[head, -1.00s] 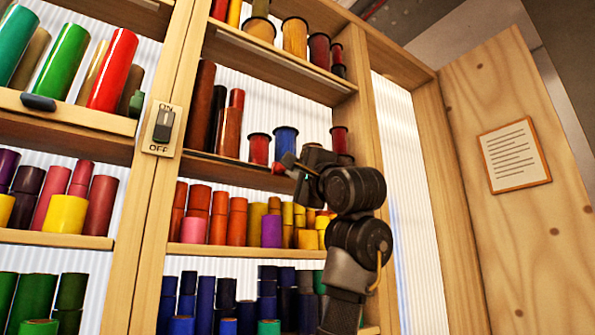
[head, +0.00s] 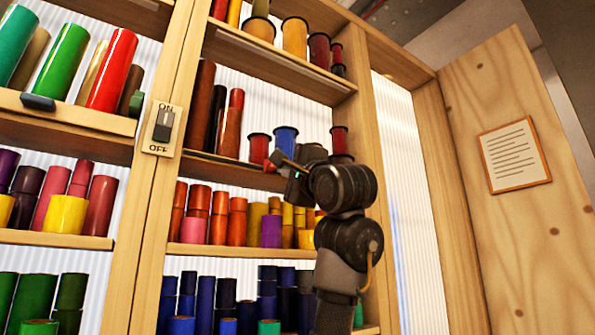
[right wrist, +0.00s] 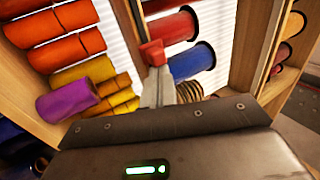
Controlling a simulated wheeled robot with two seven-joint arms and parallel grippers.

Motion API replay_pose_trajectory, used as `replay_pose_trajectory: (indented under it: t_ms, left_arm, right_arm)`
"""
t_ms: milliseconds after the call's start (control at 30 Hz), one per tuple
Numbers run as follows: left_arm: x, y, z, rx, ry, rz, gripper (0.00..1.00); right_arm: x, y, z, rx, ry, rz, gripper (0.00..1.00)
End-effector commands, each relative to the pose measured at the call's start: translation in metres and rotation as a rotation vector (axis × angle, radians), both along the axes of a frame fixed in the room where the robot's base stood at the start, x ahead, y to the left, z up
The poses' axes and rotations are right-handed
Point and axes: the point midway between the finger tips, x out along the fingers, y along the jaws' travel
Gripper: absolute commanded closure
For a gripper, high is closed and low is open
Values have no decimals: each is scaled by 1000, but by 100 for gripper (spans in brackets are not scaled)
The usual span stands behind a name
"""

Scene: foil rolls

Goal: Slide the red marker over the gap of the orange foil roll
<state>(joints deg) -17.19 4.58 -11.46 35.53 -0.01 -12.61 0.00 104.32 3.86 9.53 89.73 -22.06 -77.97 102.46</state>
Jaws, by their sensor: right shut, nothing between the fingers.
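The red marker (head: 269,165) is a small red block at the front edge of the middle shelf, below the red roll. It also shows in the right wrist view (right wrist: 152,52), right at my fingertips. My right gripper (head: 279,161) is shut with nothing between its fingers, and its tips (right wrist: 157,72) are at the marker, seemingly touching it from the right. Orange-brown rolls (head: 230,130) stand to the marker's left on the same shelf. Orange rolls (head: 219,215) stand on the shelf below. I cannot tell which space is the orange roll's gap. My left gripper is out of view.
A red roll (head: 259,149) and a blue roll (head: 285,140) stand behind the marker. A dark marker (head: 38,102) sits on the left bay's shelf edge. An ON/OFF switch (head: 163,125) is on the upright between bays. The shelf edge left of the marker looks clear.

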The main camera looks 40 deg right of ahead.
Motion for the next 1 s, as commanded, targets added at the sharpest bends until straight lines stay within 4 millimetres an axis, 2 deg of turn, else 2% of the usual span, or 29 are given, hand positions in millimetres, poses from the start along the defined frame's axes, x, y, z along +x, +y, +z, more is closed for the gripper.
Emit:
replay_pose_trajectory:
  t_ms: [1000]
  left_arm:
    - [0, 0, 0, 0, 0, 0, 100]
  right_arm:
    - [1, 36, 0, 0, 0, 1, 100]
